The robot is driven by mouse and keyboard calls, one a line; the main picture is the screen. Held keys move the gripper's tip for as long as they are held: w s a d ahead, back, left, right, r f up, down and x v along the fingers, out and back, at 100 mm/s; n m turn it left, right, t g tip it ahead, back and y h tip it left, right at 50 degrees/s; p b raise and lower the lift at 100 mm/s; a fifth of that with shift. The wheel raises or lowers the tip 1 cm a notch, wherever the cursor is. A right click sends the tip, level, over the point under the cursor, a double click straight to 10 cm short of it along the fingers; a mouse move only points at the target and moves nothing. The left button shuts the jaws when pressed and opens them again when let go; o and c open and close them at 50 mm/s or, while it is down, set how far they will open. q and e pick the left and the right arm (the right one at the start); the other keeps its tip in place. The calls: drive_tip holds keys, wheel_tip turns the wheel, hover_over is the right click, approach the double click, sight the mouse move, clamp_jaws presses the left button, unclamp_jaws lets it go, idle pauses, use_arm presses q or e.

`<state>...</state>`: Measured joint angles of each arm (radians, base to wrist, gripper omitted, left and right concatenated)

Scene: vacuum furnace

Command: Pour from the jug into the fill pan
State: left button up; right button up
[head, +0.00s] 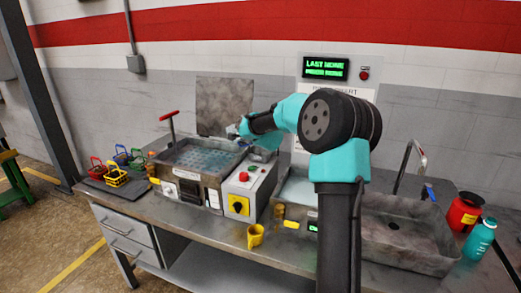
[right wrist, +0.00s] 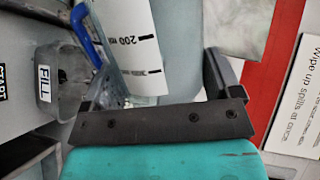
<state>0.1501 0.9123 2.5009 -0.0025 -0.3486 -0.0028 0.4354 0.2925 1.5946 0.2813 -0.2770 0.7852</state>
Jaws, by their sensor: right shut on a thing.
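My right gripper (head: 243,131) reaches in over the middle of the bench. It is shut on the jug (right wrist: 180,40), clear with a white scale strip and a blue handle; the jug fills the space between the fingers in the right wrist view (right wrist: 155,85). Its scale lettering is turned about a quarter turn from the wall sign's, so the jug is tipped far over. In the head view the jug is mostly hidden by my gripper. The small grey fill pan (right wrist: 67,62), labelled FILL, is close beside the jug; its contents and any stream cannot be made out. My left gripper is out of view.
A water-filled tank (head: 200,158) with a raised lid (head: 225,104) stands left of the control box (head: 240,190). Coloured baskets (head: 117,176) sit on a dark mat at left. A yellow cup (head: 255,236) is at the front. A sink (head: 405,235) and bottles (head: 480,238) are at right.

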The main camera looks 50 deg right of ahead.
drive_tip(key=shift+w+a+r+n, duration=0.1)
drive_tip(key=shift+w+a+n, duration=0.2)
drive_tip(key=shift+a, duration=0.1)
drive_tip(key=shift+a+r+n+h, duration=0.15)
drive_tip(key=shift+n+h, duration=0.15)
drive_tip(key=shift+n, duration=0.2)
drive_tip(key=shift+g, duration=0.3)
drive_tip(key=shift+w+a+r+n+h, duration=0.2)
drive_tip(key=shift+n+h, duration=0.1)
drive_tip(key=shift+n, duration=0.6)
drive_tip(key=shift+w+a+f+n+g+h, duration=0.1)
drive_tip(key=shift+n+g+h, duration=0.25)
drive_tip(key=shift+n, duration=0.25)
drive_tip(key=shift+a+n, duration=0.1)
drive_tip(key=shift+n, duration=0.2)
